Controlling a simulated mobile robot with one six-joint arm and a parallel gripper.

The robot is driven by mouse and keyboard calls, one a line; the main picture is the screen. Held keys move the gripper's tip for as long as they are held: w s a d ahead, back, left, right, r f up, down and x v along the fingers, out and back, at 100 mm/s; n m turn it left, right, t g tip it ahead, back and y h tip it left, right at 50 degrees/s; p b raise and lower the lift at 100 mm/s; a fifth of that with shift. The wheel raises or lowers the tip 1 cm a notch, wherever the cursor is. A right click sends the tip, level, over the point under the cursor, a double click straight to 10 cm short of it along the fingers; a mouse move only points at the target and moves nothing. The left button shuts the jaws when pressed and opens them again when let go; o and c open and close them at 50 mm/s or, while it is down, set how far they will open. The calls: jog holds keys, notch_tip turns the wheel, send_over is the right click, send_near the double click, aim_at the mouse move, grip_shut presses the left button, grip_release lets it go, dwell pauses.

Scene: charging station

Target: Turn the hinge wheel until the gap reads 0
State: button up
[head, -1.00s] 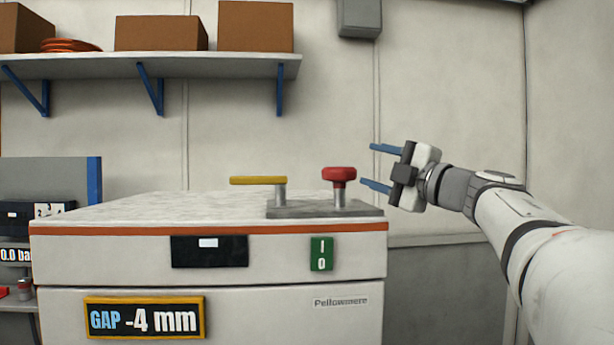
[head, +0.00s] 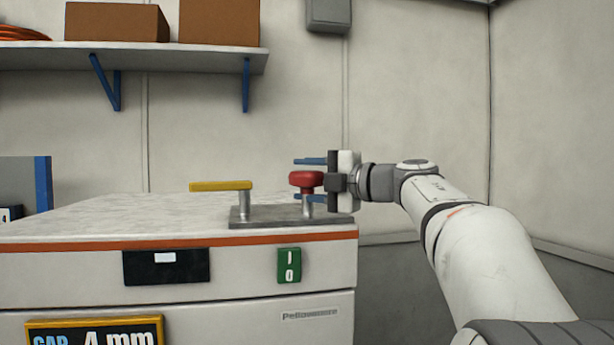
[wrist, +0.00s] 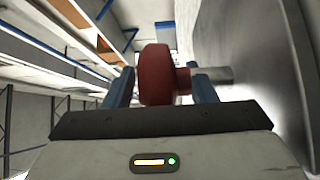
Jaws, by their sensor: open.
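A red knob (head: 306,180) stands upright on a metal post on a grey plate (head: 270,217), on top of the white cabinet. I cannot tell whether it is the hinge wheel. A yellow lever (head: 220,186) is on the same plate to its left. The gap display (head: 95,332) reads -4 mm when last fully in view; now it is cut by the lower edge. My gripper (head: 310,179) is open with its blue fingers around the red knob. In the wrist view the knob (wrist: 158,76) sits between the two fingers, and I cannot tell whether they touch it.
The white cabinet (head: 60,285) carries a dark panel (head: 166,266) and a green switch (head: 289,265) on its front. A shelf (head: 160,60) with brown boxes hangs on the wall above. The cabinet top left of the lever is clear.

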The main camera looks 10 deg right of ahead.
jog(key=c, duration=1)
